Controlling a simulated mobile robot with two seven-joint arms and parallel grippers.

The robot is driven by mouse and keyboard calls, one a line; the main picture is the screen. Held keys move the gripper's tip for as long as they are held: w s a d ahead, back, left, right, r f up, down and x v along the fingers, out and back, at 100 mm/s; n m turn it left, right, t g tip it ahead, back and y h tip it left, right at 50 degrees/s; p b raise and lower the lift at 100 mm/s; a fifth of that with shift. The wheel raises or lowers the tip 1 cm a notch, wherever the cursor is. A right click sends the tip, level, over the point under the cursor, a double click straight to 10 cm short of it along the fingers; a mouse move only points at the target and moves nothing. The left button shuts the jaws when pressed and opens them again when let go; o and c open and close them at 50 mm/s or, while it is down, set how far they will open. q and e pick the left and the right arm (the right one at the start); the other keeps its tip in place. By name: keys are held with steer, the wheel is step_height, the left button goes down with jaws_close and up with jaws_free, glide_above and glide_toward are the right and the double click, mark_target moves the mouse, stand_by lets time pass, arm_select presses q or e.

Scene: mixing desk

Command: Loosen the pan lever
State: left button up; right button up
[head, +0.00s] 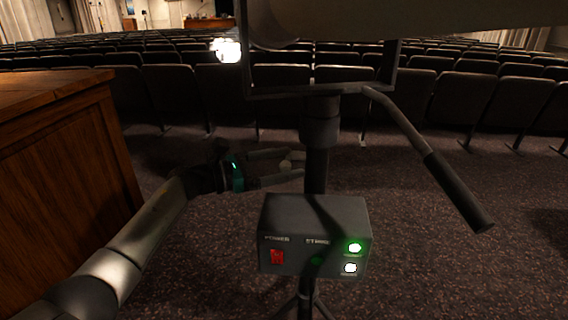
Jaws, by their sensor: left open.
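A small pale knob (286,163), which looks like the end of the pan lever, sits just left of the dark stand column (317,165), below the collar. Its stem is hard to make out in the dark. My left gripper (297,164) comes in from the left and points right at the column. Its two fingers are open, one above and one below the knob, with a visible gap to each in the picture. Whether they touch it in depth I cannot tell. My right gripper is not in view.
A grey control box (285,215) with a red switch and lit buttons hangs on the column below my gripper. A long black-gripped handle (455,190) slopes down right from the yoke (310,90). A wooden desk (60,160) stands left. Seat rows (180,95) fill the back.

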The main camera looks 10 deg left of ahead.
arm_select(q)
steer(key=shift+s+f, duration=0.1)
jaws_close()
stand_by(0.4)
